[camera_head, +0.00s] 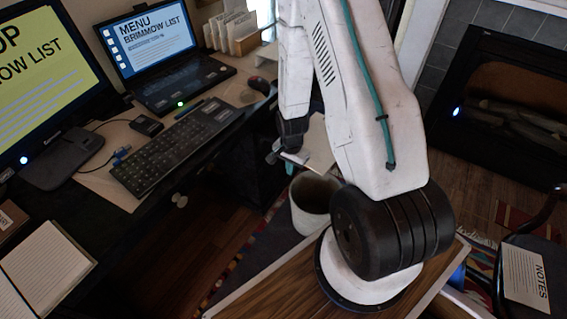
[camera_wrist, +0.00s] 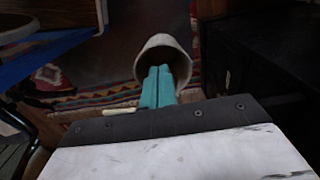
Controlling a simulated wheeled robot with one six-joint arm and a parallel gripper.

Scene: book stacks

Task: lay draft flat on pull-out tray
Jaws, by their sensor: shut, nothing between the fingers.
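My gripper (camera_wrist: 158,85) shows in the wrist view as two teal fingers pressed together, with nothing between them. Behind the fingers is the pale waste bin (camera_wrist: 181,55), its mouth facing the camera. In the head view my gripper (camera_head: 290,168) hangs beside the desk, partly hidden by my arm, near the same bin (camera_head: 312,222). A pale flat panel (camera_head: 319,143) shows behind the gripper; I cannot tell whether it is the pull-out tray. No sheet is readable as the draft. A sheet marked NOTES (camera_head: 525,279) lies on a dark seat at the right.
The desk holds a keyboard (camera_head: 176,146), a laptop (camera_head: 172,75), a monitor (camera_head: 45,75), a mouse (camera_head: 260,85) and a paper sorter (camera_head: 232,32). An open notebook (camera_head: 42,262) lies at lower left. A fireplace (camera_head: 505,95) is at right. Patterned rug (camera_wrist: 95,97) lies below.

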